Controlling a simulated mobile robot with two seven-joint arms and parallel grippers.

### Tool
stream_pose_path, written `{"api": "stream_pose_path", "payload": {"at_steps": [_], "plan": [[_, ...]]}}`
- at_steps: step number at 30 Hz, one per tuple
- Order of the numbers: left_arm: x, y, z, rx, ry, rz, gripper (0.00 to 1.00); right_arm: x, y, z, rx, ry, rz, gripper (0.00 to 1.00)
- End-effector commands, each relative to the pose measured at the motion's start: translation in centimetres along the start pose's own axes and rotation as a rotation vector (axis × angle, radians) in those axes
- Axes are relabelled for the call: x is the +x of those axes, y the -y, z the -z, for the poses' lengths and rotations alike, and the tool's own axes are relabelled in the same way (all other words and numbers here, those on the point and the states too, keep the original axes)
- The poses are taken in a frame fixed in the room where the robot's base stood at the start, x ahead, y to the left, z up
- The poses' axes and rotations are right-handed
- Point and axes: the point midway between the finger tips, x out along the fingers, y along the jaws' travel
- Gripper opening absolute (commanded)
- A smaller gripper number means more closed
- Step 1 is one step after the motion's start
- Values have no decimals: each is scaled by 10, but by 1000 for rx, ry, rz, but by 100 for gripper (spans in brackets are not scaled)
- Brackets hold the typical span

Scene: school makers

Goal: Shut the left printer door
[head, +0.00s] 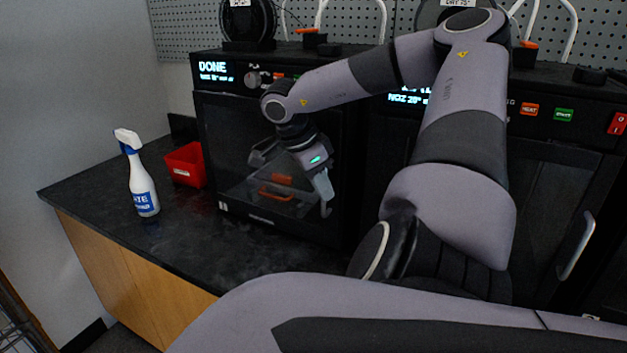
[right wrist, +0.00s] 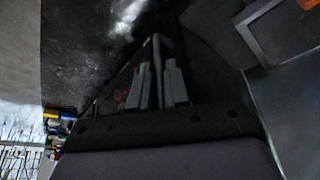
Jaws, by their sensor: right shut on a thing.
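The left printer (head: 216,120) stands on the dark counter, with "DONE" on its display. Its dark see-through door (head: 225,150) lies across the front and looks shut or nearly shut; I cannot tell whether a small gap is left. An orange piece (head: 276,192) shows behind the door. My right gripper (head: 325,188) is at the right side of this door, shut on the door handle (head: 328,205). In the right wrist view the handle (right wrist: 157,50) runs between the two fingers (right wrist: 158,88). My left gripper is not in view.
A spray bottle (head: 142,185) and a red bin (head: 185,166) stand on the counter (head: 110,205) left of the printer. A second printer (head: 560,125) with a handle (head: 576,246) stands at the right, partly behind my right arm. The counter's front left is clear.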

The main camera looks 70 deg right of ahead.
Motion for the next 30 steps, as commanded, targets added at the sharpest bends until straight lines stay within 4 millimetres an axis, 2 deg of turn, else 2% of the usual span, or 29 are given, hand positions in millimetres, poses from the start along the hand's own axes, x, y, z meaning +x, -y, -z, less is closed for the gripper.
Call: {"api": "stream_pose_path", "payload": {"at_steps": [6, 19, 20, 21, 30], "plan": [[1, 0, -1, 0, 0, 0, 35, 3, 9, 10, 4, -3, 0, 0], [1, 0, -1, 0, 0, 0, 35, 4, 12, 14, 7, -8, 5, 0], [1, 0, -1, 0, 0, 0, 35, 4, 12, 14, 8, -8, 5, 22], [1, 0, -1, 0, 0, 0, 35, 4, 12, 14, 7, -7, 4, 35], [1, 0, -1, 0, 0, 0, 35, 4, 12, 13, 5, -6, 4, 37]]}}
